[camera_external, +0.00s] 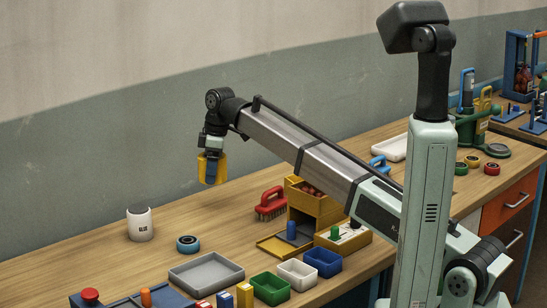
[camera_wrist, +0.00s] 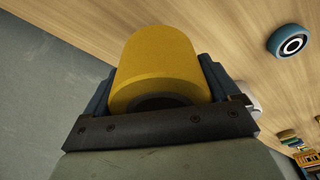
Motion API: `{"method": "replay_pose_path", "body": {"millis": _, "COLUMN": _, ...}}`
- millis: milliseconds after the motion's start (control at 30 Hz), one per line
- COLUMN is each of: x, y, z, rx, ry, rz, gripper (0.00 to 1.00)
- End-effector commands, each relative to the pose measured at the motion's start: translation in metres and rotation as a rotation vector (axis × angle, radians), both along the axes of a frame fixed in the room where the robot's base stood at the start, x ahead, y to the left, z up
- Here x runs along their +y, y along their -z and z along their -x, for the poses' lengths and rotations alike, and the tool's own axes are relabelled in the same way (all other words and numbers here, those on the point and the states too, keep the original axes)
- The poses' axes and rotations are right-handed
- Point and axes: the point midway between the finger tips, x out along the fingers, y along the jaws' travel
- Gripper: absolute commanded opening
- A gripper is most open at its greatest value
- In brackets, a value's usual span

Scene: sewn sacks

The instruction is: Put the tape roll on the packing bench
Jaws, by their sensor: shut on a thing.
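My gripper (camera_external: 211,173) is shut on a yellow roll (camera_external: 222,170) and holds it in the air above the far side of the wooden bench (camera_external: 160,200). In the wrist view the yellow roll (camera_wrist: 158,62) lies between the two blue fingers, with a dark opening partly visible at its near end. A blue ring-shaped roll (camera_external: 188,243) lies on the bench below; it also shows in the wrist view (camera_wrist: 290,42). The frames do not show for sure which roll is the task's tape roll.
A white cup (camera_external: 140,224) stands left of the blue roll, and a grey tray (camera_external: 207,271) lies in front. A red-handled brush (camera_external: 271,204) and a yellow drawer box (camera_external: 314,206) stand to the right. Bare wood lies below my gripper.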

Motion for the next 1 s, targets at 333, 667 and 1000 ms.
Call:
{"method": "replay_pose_path", "body": {"millis": 333, "x": -0.013, "y": -0.008, "z": -0.006, "rx": 0.001, "ry": 0.018, "rz": 0.001, "gripper": 0.56}}
{"method": "replay_pose_path", "body": {"millis": 667, "x": -0.119, "y": -0.011, "z": -0.047, "rx": 0.0, "ry": 0.177, "rz": 0.0, "gripper": 0.56}}
{"method": "replay_pose_path", "body": {"millis": 1000, "x": -0.249, "y": -0.013, "z": -0.077, "rx": 0.0, "ry": 0.377, "rz": 0.001, "gripper": 0.56}}
